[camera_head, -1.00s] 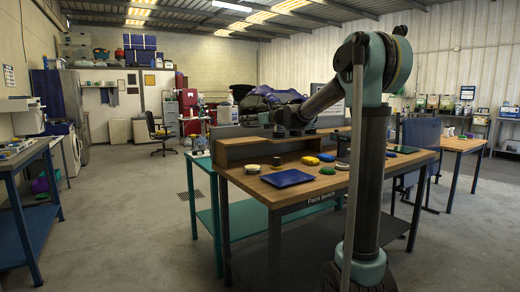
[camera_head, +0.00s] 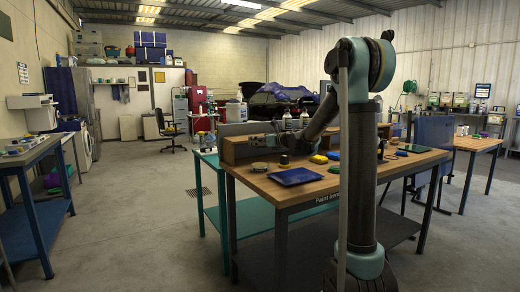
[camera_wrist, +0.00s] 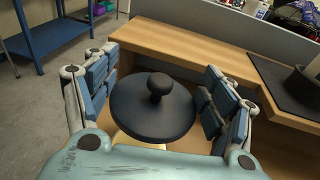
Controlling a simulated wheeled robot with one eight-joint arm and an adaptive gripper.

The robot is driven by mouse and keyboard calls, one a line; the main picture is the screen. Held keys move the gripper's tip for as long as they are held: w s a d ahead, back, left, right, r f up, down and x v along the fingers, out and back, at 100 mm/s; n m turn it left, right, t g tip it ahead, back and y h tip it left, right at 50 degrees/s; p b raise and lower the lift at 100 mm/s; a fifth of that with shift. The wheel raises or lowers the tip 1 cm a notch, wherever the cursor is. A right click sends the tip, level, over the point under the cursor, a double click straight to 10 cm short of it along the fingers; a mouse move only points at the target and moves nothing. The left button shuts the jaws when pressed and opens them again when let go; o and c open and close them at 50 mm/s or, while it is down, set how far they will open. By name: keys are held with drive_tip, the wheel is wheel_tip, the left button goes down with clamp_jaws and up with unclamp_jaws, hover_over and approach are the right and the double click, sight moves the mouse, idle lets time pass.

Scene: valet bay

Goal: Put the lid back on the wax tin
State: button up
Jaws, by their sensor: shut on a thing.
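My gripper (camera_wrist: 155,100) is shut on a dark round lid with a knob on top, the lid (camera_wrist: 135,110), seen in the wrist view. The finger pads flank the lid on both sides and it looks about level. A pale yellowish edge shows just below the lid, mostly hidden; I cannot tell whether it is the tin. In the head view my gripper (camera_head: 264,142) is small and dark above the back left of the bench. A low round tin (camera_head: 259,168), likely the wax tin, sits on the bench's left part, below the gripper.
The bench (camera_head: 330,184) holds a blue tray (camera_head: 295,176), a small dark pot (camera_head: 284,161), a yellow item (camera_head: 319,159) and a green one (camera_head: 335,169). A raised wooden shelf (camera_wrist: 215,50) runs along the back, with a black mat (camera_wrist: 285,88) at right.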

sight(260, 165)
drive_tip(key=f, duration=0.3)
drive_tip(key=shift+s, duration=0.2)
drive_tip(key=shift+f, duration=3.05)
drive_tip(key=shift+s, duration=0.15)
drive_tip(key=shift+f, duration=0.1)
idle(0.4)
drive_tip(key=o, duration=1)
drive_tip(key=shift+o, duration=0.2)
